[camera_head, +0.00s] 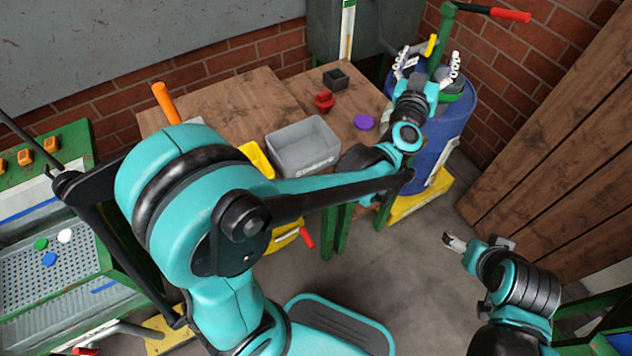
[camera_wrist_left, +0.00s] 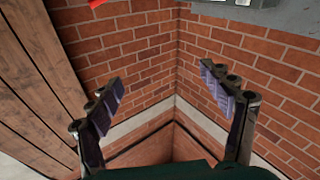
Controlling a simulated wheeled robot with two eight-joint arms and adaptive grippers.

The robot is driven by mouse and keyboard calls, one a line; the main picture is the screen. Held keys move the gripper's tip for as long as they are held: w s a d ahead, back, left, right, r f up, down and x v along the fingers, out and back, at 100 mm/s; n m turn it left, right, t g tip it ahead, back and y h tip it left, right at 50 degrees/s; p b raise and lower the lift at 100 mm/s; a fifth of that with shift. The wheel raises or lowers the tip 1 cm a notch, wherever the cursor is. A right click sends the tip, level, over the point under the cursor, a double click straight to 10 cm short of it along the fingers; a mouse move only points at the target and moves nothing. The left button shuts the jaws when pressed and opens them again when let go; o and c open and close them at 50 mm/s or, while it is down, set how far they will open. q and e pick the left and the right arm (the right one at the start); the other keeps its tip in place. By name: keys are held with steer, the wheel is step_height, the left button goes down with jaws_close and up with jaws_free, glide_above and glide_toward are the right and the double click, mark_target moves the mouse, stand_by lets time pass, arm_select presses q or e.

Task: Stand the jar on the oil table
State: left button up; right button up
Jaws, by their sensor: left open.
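My left gripper (camera_head: 428,64) is open above the blue drum (camera_head: 455,125) at the back right, fingers spread. In the left wrist view its fingers (camera_wrist_left: 162,78) stand wide apart with brick wall behind them, and nothing is clearly held. A dark green shape (camera_wrist_left: 190,171) crosses the bottom of that view; I cannot tell what it is. The wooden table (camera_head: 235,105) stands left of the drum, partly hidden by my left arm. I cannot pick out a jar with certainty. My right gripper (camera_head: 455,242) is low at the right, over the floor, too small to read.
On the wooden table are a grey bin (camera_head: 302,148), a red object (camera_head: 324,101), a purple disc (camera_head: 364,122) and a black box (camera_head: 336,79). A green pump with a red handle (camera_head: 510,15) rises beside my left gripper. Brick walls and wooden boards (camera_head: 560,130) close in the right.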

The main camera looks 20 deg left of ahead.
arm_select(q)
steer(key=s+f+m+g+h, duration=0.2)
steer(key=s+m+g+h, duration=0.3)
steer(key=s, duration=0.6)
steer(key=s+a+f+n+g+y, duration=0.1)
steer(key=s+a+f+g+y, duration=0.1)
steer(key=s+a+f, duration=0.5)
steer(key=s+a+f+n+g+y, duration=0.1)
steer(key=s+a+f+g, duration=0.4)
steer(key=s, duration=0.7)
step_height(320, 180, down, 4)
steer(key=shift+s+a+r+n+y, duration=0.1)
steer(key=shift+s+a+n+y, duration=0.25)
steer(key=shift+a+y, duration=0.6)
